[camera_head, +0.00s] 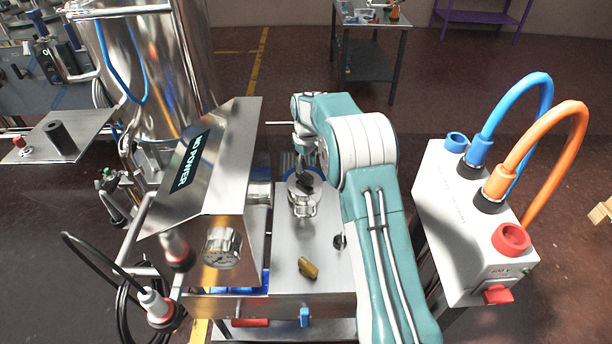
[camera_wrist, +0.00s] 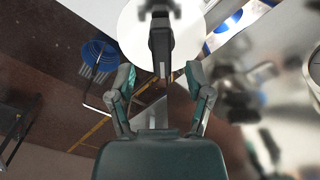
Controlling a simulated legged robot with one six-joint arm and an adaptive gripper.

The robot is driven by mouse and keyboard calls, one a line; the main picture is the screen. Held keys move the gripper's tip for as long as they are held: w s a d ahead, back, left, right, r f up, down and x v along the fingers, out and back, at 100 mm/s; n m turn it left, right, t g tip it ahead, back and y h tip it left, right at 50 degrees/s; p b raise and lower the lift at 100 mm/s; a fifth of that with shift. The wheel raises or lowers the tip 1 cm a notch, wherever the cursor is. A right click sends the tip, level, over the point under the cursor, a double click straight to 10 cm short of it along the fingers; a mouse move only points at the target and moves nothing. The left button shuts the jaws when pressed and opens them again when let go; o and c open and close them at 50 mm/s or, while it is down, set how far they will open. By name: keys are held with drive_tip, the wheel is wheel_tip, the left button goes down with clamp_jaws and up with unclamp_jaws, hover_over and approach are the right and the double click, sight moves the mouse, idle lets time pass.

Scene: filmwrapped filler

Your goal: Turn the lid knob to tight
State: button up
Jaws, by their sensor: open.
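The lid knob is a dark upright bar (camera_wrist: 160,35) on a pale round lid (camera_wrist: 135,38) in the wrist view. In the head view the lid (camera_head: 303,192) tops a small steel vessel on the steel bench, with the dark knob (camera_head: 304,181) at its middle. My gripper (camera_wrist: 159,72) is open, its two fingers apart on either side of the knob's line. I cannot tell whether either finger touches the knob. In the head view my gripper (camera_head: 304,165) is small and points down above the lid, partly hidden by my arm.
A steel machine housing with a gauge (camera_head: 222,247) stands left of the lid. A brass fitting (camera_head: 308,268) lies on the bench front. A white box (camera_head: 465,215) with blue and orange hoses stands right of my arm. A tall steel tank (camera_head: 160,60) is behind left.

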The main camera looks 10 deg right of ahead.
sight(306, 174)
wheel_tip(306, 174, down, 5)
drive_tip(key=shift+a+f, duration=0.1)
drive_tip(key=shift+a, duration=0.05)
clamp_jaws()
